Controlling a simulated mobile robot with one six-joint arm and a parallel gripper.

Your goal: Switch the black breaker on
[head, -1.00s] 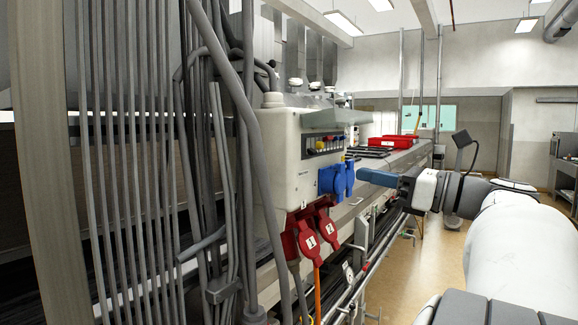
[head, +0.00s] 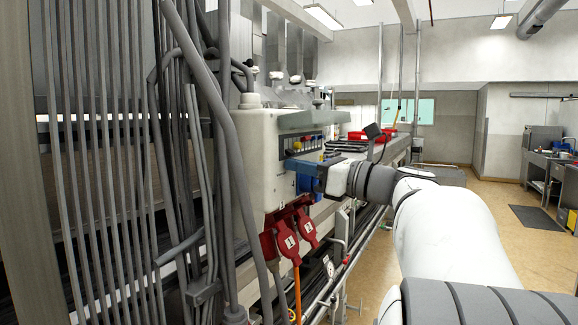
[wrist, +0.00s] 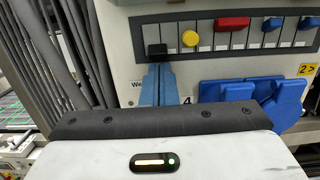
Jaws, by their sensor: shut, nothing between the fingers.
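The black breaker (wrist: 157,50) is at the left end of the breaker row in the wrist view. Its lever sits lower in the slot than the other levers. My gripper (wrist: 160,72) has its blue fingers shut together, with the tips right below the black lever; I cannot tell if they touch it. In the head view my gripper (head: 298,164) is up against the front of the grey breaker box (head: 258,155). The breaker row (head: 303,143) shows there, but the black lever is not clear.
Right of the black breaker are a yellow lever (wrist: 190,38), a red lever (wrist: 232,23) and blue levers (wrist: 271,24). Blue sockets (wrist: 255,98) are just right of my fingers. Red plugs (head: 287,242) hang below the box. Grey pipes (head: 215,120) stand at left.

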